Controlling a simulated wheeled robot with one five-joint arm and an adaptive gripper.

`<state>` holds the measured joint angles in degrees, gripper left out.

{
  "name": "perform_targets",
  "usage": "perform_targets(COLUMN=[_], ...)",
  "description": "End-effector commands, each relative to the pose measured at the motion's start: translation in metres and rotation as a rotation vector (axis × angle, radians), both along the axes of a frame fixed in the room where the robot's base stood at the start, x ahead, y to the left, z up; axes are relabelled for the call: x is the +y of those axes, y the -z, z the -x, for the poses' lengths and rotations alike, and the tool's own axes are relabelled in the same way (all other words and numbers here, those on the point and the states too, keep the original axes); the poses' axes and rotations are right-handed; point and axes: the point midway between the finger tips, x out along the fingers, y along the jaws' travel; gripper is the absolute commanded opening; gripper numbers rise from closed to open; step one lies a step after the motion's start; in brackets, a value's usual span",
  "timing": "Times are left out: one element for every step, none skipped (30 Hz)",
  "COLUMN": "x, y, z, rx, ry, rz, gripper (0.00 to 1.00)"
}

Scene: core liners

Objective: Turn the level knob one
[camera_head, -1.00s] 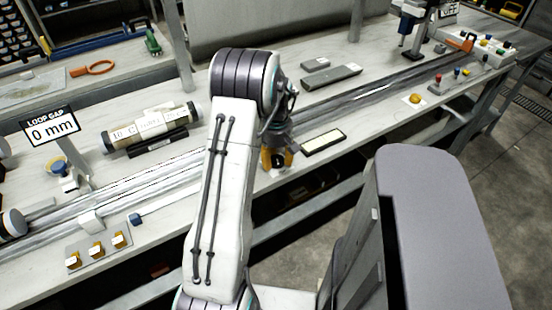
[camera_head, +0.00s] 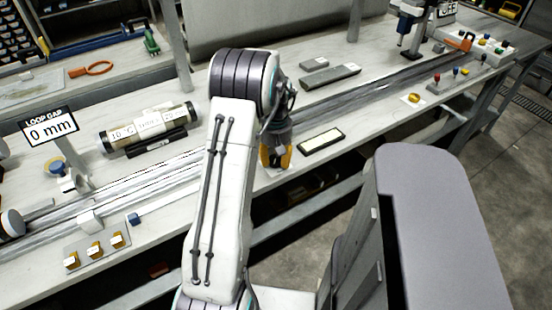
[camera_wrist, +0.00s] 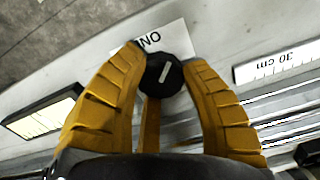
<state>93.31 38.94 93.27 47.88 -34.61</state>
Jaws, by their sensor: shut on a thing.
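The level knob (camera_wrist: 163,76) is a small black dial with a white pointer line, on a white label plate (camera_wrist: 181,36) with partly covered lettering. In the wrist view, the yellow ribbed fingers of my gripper (camera_wrist: 163,64) are shut on the knob, one on each side. The pointer line is slanted. In the head view, my gripper (camera_head: 276,158) is at the front edge of the bench, and its fingers and my arm hide the knob.
A dark-framed pale panel (camera_head: 321,141) lies right of my gripper. A labelled core tube (camera_head: 150,125) and a "0 mm" loop gap sign (camera_head: 50,128) stand to the left. Rails (camera_head: 345,98) run along the bench.

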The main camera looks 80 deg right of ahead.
Motion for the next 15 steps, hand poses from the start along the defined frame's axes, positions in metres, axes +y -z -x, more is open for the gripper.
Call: perform_targets(x=[-0.0008, -0.0009, -0.0009, -0.001, -0.0011, -0.0011, -0.0012, -0.0012, -0.0013, -0.0014, -0.0014, -0.0014, -0.0013, -0.0013, -0.0012], y=[0.0011, 0.001, 0.001, 0.001, 0.001, 0.001, 0.0009, 0.0009, 0.0009, 0.0009, 0.0009, 0.0009, 0.0009, 0.0009, 0.0008], z=[-0.0019, -0.002, -0.002, -0.002, -0.0019, -0.002, -0.002, -0.002, -0.0021, -0.0021, -0.0021, -0.0023, -0.0022, -0.0021, -0.0019], rx=[0.0, 0.0, 0.0, 0.0, 0.0, 0.001, 0.001, 0.0, 0.0, 0.0, 0.0, 0.0, 0.0, 0.0, 0.001], ry=[0.01, 0.016, 0.02, 0.021, 0.021, 0.021, 0.02, 0.02, 0.02, 0.019, 0.019, 0.019, 0.019, 0.019, 0.019], rz=[0.002, 0.002, 0.002, 0.002, 0.002, 0.003, 0.003, 0.004, 0.004, 0.004, 0.004, 0.004, 0.004, 0.004, 0.003], gripper=[0.08, 0.08, 0.08, 0.08, 0.08, 0.08, 0.08, 0.08, 0.08, 0.08, 0.08, 0.44, 0.46, 0.49, 0.53])
